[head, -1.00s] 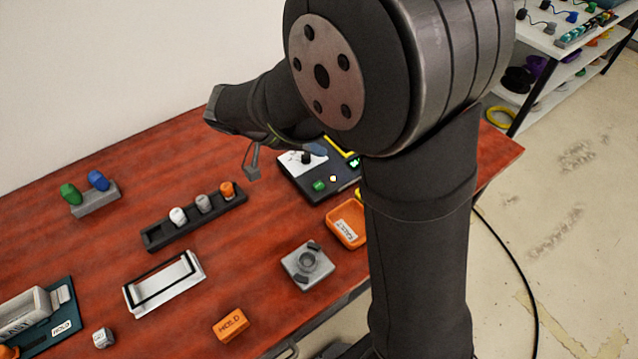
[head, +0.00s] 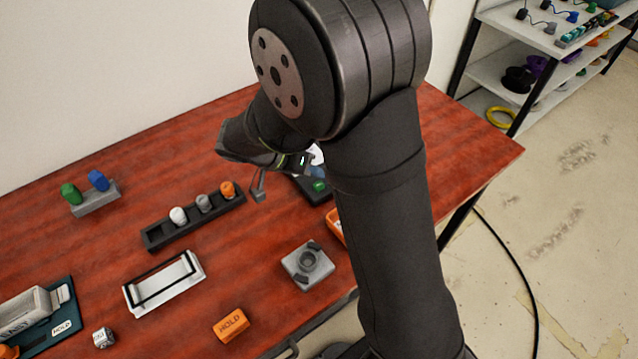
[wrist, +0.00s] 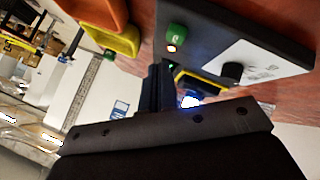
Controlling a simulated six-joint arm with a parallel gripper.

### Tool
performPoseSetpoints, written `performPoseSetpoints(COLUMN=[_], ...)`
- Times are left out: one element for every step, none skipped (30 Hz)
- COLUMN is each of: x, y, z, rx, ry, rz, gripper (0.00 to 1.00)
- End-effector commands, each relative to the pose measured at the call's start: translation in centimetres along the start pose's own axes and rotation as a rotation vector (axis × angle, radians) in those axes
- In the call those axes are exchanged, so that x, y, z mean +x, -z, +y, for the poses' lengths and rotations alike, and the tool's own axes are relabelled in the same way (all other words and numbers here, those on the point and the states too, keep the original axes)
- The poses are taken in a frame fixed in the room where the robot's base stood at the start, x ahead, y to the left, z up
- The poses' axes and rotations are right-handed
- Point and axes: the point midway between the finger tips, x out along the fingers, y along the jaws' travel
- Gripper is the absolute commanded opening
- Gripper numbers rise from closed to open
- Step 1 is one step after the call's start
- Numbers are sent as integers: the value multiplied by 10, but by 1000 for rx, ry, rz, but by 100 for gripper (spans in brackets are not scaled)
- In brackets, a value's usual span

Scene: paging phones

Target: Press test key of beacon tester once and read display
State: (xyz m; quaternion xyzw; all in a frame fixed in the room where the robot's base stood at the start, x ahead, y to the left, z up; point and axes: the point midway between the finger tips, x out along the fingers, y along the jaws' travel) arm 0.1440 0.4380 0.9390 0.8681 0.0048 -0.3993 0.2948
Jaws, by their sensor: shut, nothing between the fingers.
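The beacon tester is a dark box (wrist: 272,32) with a white plate, a black knob (wrist: 232,72) and a green key (wrist: 175,33). A small lit lamp (wrist: 171,48) is beside the key. In the head view my arm hides most of the tester; its green key (head: 319,185) shows. My gripper (wrist: 160,72) is shut and empty. Its fingers lie near the key side of the tester in the wrist view, seemingly apart from the key. I cannot read any display from these frames.
An orange tray (head: 336,226) lies in front of the tester, partly hidden; a yellow tray (wrist: 118,42) shows in the wrist view.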

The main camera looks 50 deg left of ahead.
Motion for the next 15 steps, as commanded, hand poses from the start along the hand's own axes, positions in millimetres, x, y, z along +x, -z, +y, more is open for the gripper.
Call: performPoseSetpoints(x=[3, 5, 7, 8, 8, 9, 10, 10, 10, 10, 10, 10, 10, 10, 10], y=[-2, -4, -5, -6, -6, -7, -7, -7, -8, -8, -8, -8, -8, -8, -8], z=[-2, -4, -5, -6, -6, -7, -7, -7, -7, -7, -7, -7, -7, -7, -7], rx=[-1, -1, -1, 0, 0, 0, 0, 0, 0, 0, 1, 1, 1, 1, 1], ry=[-1, 0, 0, 0, 0, 0, 0, 0, 1, 1, 1, 1, 1, 1, 1], rz=[0, 0, 0, 0, 0, 0, 0, 0, 0, 0, 0, -1, -1, -1, -1], gripper=[0, 0, 0, 0, 0, 0, 0, 0, 0, 0, 0, 0, 0, 0, 0])
